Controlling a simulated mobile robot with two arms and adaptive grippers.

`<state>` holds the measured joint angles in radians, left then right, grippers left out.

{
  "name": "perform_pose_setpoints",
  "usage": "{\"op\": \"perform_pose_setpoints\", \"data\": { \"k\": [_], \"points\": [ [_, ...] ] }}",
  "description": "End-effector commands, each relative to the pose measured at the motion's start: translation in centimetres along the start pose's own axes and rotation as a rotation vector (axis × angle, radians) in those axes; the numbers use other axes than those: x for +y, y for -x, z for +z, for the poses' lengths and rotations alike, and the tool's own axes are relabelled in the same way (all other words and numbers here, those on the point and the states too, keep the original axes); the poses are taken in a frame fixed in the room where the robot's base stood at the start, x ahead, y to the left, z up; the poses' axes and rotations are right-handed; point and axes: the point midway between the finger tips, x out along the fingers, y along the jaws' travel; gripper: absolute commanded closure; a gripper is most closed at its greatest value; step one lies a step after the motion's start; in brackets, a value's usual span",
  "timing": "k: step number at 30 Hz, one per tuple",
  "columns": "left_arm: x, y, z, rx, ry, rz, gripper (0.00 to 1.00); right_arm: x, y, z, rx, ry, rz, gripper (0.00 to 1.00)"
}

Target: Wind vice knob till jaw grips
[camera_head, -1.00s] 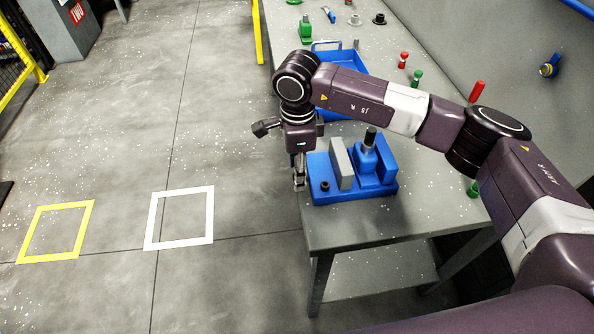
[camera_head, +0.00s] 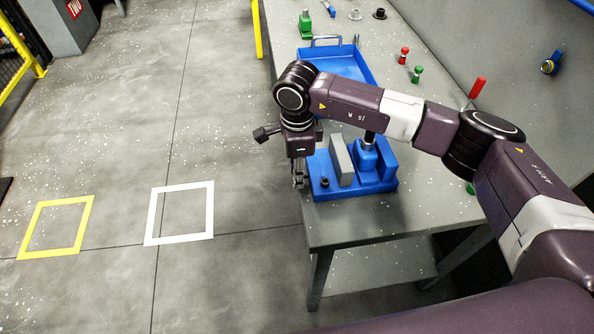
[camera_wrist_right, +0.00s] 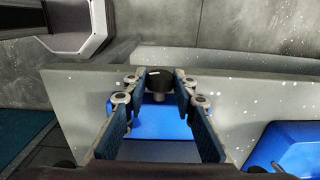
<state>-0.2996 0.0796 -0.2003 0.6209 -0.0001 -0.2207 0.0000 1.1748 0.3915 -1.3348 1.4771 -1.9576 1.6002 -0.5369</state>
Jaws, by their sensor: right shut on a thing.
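The blue vice (camera_head: 322,192) sits at the table's near left corner, with a grey movable jaw plate (camera_head: 341,160) and a blue fixed jaw (camera_head: 387,160). A blue workpiece (camera_head: 364,160) stands between them, its dark top partly hidden by my arm. I cannot tell whether the grey jaw touches it. My right gripper (camera_head: 299,182) points down at the vice's left end. In the right wrist view its fingers (camera_wrist_right: 160,95) are shut on the dark vice knob (camera_wrist_right: 160,80). My left gripper is not in view.
A blue tray (camera_head: 325,42) lies behind the vice, partly under my right arm. Red (camera_head: 404,56) and green (camera_head: 417,74) small pieces stand on the right of the grey table (camera_head: 345,224). White (camera_head: 180,240) and yellow (camera_head: 50,252) squares mark the open floor at left.

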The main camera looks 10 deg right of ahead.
Motion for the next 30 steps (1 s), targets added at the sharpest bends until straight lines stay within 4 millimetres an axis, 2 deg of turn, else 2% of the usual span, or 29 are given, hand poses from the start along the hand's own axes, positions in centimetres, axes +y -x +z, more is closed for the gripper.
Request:
{"op": "perform_pose_setpoints", "data": {
  "k": [9, 20, 21, 25, 30],
  "points": [
    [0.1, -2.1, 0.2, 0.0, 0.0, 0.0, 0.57, 0.0, -0.1, -0.1, 0.002, 0.0, -0.112, 0.99],
    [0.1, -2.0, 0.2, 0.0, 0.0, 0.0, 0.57, 0.1, 0.2, 0.0, 0.0, -0.002, -0.125, 0.99],
    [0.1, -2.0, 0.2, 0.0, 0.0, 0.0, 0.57, 0.1, 0.2, 0.0, 0.0, -0.002, -0.125, 0.71],
    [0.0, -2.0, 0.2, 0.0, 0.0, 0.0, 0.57, 0.1, 0.1, 0.0, 0.0, -0.001, -0.124, 0.57],
    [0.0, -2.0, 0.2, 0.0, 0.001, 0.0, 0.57, 0.1, 0.1, 0.0, 0.0, -0.001, -0.123, 0.57]
  ]
}}
